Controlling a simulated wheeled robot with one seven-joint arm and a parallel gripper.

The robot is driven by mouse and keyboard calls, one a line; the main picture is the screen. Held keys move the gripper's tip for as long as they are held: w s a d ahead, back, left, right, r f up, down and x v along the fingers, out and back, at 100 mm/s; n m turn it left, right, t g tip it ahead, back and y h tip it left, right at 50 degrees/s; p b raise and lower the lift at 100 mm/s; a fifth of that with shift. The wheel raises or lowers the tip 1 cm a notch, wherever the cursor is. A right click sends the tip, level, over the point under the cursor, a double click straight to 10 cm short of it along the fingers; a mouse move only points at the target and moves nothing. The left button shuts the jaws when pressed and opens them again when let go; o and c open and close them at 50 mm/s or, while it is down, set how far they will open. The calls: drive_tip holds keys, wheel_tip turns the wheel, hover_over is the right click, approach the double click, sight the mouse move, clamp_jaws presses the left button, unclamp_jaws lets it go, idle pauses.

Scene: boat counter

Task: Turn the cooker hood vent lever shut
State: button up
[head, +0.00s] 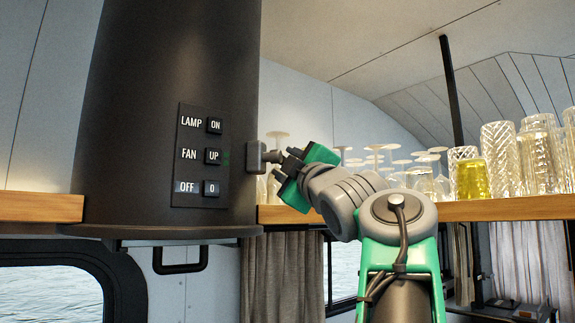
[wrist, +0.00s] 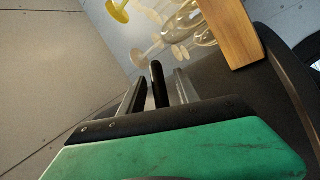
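The vent lever (head: 264,156) is a small grey fitting on the right side of the black cooker hood (head: 150,60). Its arm points right toward my gripper (head: 285,165), which is close beside the hood. In the wrist view my gripper (wrist: 160,90) has its two fingers apart. A dark, round-ended rod (wrist: 157,80), apparently the lever's handle, stands between them, with gaps visible on both sides. Contact with either finger cannot be made out. The lever's outer end is partly hidden by my gripper in the head view.
A control panel (head: 201,155) with lamp, fan and off buttons is on the hood's front. A wooden shelf (head: 500,208) right of the hood holds several glasses, including a yellow one (head: 470,180). A black pole (head: 450,90) stands behind them. A dark handle (head: 180,268) hangs below the hood.

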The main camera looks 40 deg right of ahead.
drive_tip(key=b+v, duration=0.3)
drive_tip(key=v, duration=0.5)
idle(0.4)
